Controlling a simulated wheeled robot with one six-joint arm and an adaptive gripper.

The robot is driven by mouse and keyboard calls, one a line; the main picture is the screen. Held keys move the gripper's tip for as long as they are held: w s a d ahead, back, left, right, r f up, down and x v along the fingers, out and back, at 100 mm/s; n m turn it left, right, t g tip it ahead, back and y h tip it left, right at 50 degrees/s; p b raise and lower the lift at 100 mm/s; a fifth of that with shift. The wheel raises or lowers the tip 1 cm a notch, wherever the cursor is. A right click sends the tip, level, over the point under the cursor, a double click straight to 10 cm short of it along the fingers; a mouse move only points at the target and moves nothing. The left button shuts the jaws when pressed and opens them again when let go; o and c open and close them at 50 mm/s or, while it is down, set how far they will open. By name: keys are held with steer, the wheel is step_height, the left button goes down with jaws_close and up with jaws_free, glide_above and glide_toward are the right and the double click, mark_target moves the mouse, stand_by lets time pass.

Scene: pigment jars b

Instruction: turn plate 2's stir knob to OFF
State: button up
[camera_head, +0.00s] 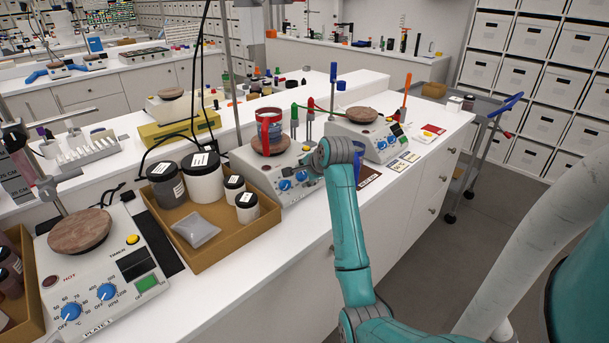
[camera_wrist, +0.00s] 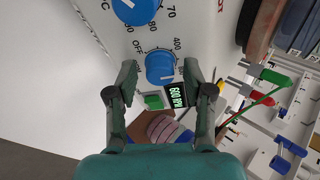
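Plate 2 (camera_head: 245,160), the middle white hot-plate stirrer, carries a vessel with a red handle (camera_head: 270,130) on its round top. Two blue knobs show on its front panel in the head view. The stir knob (camera_wrist: 160,68), blue with a white pointer, sits between my fingers in the wrist view, with OFF at its upper left and 400 at its upper right. The lit display beside it (camera_wrist: 177,95) reads 600 RPM. My gripper (camera_head: 312,163) is open, its fingertips on either side of the stir knob, apparently not touching it. The other blue knob (camera_wrist: 135,10) is above, partly cut off.
Plate 1 (camera_head: 150,240) stands at the front left and another stirrer (camera_head: 380,148) to the right. A cardboard tray (camera_head: 250,222) with dark-lidded jars and a grey pouch lies left of plate 2. Cards lie on the bench to the right. The bench edge in front is clear.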

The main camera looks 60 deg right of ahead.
jaws_close()
steer(key=shift+n, duration=0.3)
steer(key=n+t, duration=0.1)
steer(key=n, duration=0.4)
steer(key=shift+s+f, duration=0.1)
steer(key=n+t, duration=0.1)
steer(key=n, duration=0.5)
steer(key=shift+s, duration=0.1)
steer(key=n+t+y, duration=0.1)
steer(key=n, duration=0.6)
steer(key=shift+d+f, duration=0.1)
steer(key=shift+d, duration=0.05)
steer(key=n+y, duration=0.1)
steer(key=n, duration=0.2)
steer(key=shift+n, duration=0.4)
steer(key=shift+d+n+y, duration=0.1)
steer(key=shift+n+y, duration=0.3)
steer(key=shift+n, duration=1.5)
